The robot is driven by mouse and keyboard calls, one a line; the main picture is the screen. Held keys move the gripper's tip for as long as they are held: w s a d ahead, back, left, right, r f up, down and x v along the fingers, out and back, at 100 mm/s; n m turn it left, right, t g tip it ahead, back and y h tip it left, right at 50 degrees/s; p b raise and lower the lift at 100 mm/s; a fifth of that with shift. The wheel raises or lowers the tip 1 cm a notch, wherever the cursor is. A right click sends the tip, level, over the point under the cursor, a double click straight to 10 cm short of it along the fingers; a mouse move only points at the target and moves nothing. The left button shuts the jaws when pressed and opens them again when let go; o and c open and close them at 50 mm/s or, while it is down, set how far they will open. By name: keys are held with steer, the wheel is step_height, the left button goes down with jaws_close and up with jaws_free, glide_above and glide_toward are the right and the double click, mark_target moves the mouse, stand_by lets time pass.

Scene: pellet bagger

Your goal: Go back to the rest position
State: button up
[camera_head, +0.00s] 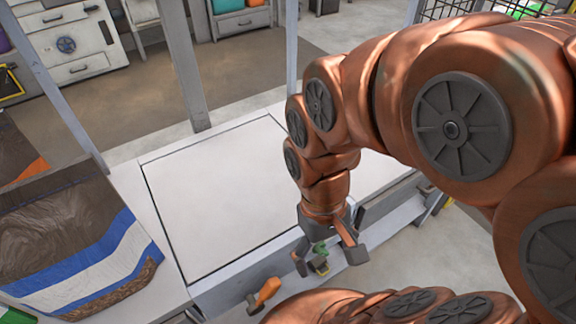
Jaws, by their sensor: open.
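My gripper (322,257) hangs from my copper-coloured arm, just off the front edge of the white work surface, right of centre. Its dark grey fingers are spread open and point down. A small green and yellow part (320,262) shows between the fingers. I cannot tell whether any finger touches it. An orange handle (265,292) sticks out to the lower left of my gripper, apart from it. My arm covers the right part of the view.
A white flat panel (220,190) lies clear in the middle. A brown bag with blue and white stripes (75,250) lies at the left. Grey posts (183,65) stand behind the panel. Grey cabinets (75,40) stand at the back left, with open floor before them.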

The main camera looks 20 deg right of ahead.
step_height(320, 180, up, 20)
steer(key=t+p, duration=0.1)
steer(key=p, duration=1.7)
steer(key=shift+f, duration=0.25)
steer(key=shift+w, duration=0.1)
